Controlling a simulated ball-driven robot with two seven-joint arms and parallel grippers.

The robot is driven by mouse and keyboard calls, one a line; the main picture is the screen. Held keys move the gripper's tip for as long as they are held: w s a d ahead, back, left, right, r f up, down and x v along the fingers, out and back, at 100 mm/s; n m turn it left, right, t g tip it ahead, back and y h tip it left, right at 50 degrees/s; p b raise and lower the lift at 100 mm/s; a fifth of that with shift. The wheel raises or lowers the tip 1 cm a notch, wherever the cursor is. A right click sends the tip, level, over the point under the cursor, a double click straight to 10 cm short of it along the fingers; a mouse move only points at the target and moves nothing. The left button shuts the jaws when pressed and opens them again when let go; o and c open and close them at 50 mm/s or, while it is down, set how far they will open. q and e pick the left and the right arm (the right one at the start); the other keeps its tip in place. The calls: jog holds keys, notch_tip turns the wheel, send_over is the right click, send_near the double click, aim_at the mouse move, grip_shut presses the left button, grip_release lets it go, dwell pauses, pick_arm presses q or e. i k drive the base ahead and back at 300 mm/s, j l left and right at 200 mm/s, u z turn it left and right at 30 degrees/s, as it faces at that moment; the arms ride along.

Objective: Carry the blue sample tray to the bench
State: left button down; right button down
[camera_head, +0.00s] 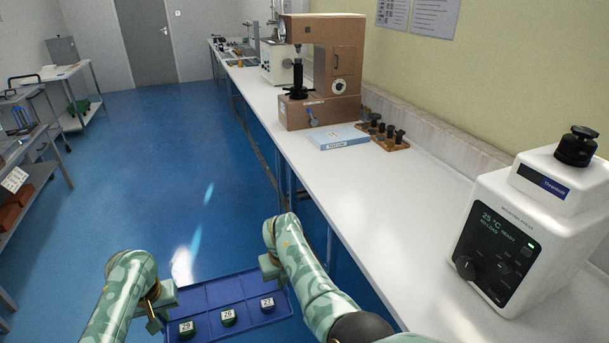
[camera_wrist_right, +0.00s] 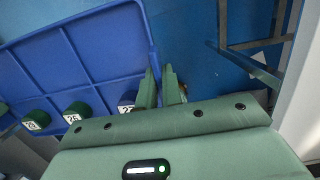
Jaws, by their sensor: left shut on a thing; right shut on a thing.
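The blue sample tray (camera_head: 228,289) is held low over the blue floor, left of the bench (camera_head: 400,205). It has several compartments and carries three green-sided sample blocks labelled 28 (camera_head: 186,329), 26 (camera_head: 228,317) and 27 (camera_head: 267,304). My left gripper (camera_head: 168,297) is shut on the tray's left side. My right gripper (camera_head: 273,266) is shut on its right side. In the right wrist view, the fingers (camera_wrist_right: 162,85) grip the tray's edge (camera_wrist_right: 150,45) beside one block.
A white tester (camera_head: 515,235) stands on the near bench, and a brown tester (camera_head: 325,70) farther back with a pale blue box (camera_head: 338,136) and a holder of dark pieces (camera_head: 388,138). The bench surface between them is clear. Carts stand at the left.

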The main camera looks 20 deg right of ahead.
aim_at(376, 214)
jog(key=i, duration=1.5)
jog(key=i+j+z, duration=0.1)
jog(key=i+z, duration=0.15)
jog(key=i, duration=0.35)
jog(key=i+j+z, duration=0.2)
jog(key=i, duration=0.35)
jog(key=z, duration=2.55)
